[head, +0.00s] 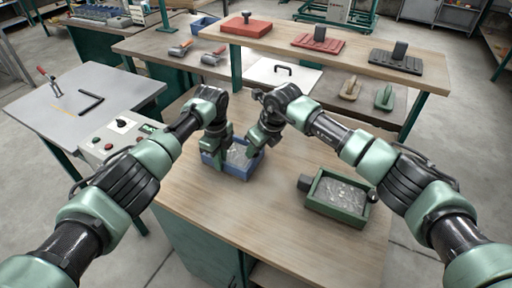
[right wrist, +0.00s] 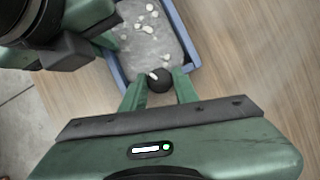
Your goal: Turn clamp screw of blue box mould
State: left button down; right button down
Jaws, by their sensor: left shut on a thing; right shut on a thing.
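The blue box mould (head: 247,176) stands on the wooden workbench, with grey fibrous fill and pale bits inside. It also shows at the top of the right wrist view (right wrist: 180,32). Its black clamp screw knob (right wrist: 158,80) sits at the end wall, between the two green fingers of my right gripper (right wrist: 160,90), which is shut on it. In the head view my right gripper (head: 257,143) hides the knob. My left gripper (head: 217,152) is at the mould's left side, shut on the mould; its fingertips are partly hidden.
A green box mould (head: 337,210) with grey fill and black knobs stands on the bench to the right. A control box (head: 118,140) is at the left. A raised shelf (head: 345,62) behind carries red and dark float tools. Bare bench lies between the moulds.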

jog(key=m+h, duration=0.1)
jog(key=m, duration=0.1)
jog(key=m+t, duration=0.1)
jog(key=m, duration=0.2)
jog(key=shift+a+r+m+h, duration=0.1)
jog(key=shift+a+m+h, duration=0.05)
jog(key=shift+m+h, duration=0.2)
jog(key=m+h, duration=0.2)
jog(key=m, duration=0.3)
jog(key=shift+a, duration=0.1)
jog(key=shift+m, duration=0.25)
jog(key=c, duration=1.1)
grip_release()
jog(key=shift+o, duration=0.2)
jog(key=shift+s, duration=0.1)
jog(key=v, duration=1.2)
jog(key=shift+a, duration=0.15)
